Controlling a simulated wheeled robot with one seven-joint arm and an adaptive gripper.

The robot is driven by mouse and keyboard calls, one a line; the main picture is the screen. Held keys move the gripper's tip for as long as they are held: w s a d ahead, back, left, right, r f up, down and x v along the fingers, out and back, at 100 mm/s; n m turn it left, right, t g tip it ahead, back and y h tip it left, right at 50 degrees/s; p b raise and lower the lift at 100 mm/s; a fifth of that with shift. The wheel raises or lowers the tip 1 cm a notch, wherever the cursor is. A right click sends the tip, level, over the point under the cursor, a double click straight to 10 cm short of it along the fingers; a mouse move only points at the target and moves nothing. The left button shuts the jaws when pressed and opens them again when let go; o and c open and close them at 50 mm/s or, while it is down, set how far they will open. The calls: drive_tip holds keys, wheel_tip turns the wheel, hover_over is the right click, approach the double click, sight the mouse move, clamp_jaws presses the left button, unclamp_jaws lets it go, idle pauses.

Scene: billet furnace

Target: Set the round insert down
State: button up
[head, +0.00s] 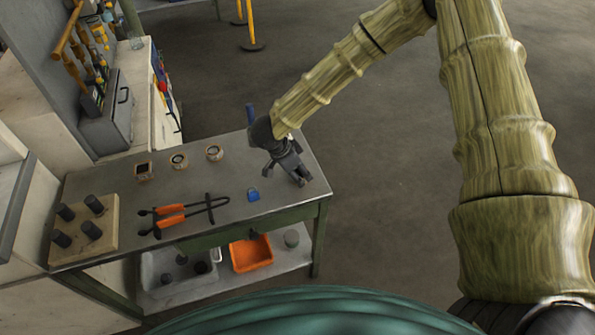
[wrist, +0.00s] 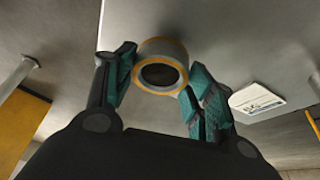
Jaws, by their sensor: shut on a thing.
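In the wrist view my gripper (wrist: 161,88) is shut on a round insert (wrist: 164,48), a short pale grey ring with an orange-yellow rim and a dark hollow. One finger presses each side of it. In the head view my gripper (head: 300,178) is at the right end of the metal workbench (head: 228,230); the held insert cannot be made out there. I cannot tell whether it touches the bench top. Two similar round pieces, one at the middle (head: 179,160) and one right of it (head: 213,152), stand along the back with a squarish piece (head: 143,171).
A blue padlock-like piece (head: 253,195) lies left of my gripper. Orange-handled tongs (head: 171,220) and a board with several dark pegs (head: 111,222) are farther left. An orange bin (head: 251,255) sits on the lower shelf. Bench top between back row and tongs is clear.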

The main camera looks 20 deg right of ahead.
drive_tip(key=shift+f, duration=0.5)
drive_tip(key=shift+f, duration=0.1)
drive_tip(key=o, duration=1.5)
drive_tip(key=shift+o, duration=0.2)
drive_tip(key=b+v, duration=0.2)
drive_tip(key=v, duration=1)
drive_tip(key=shift+a, duration=0.1)
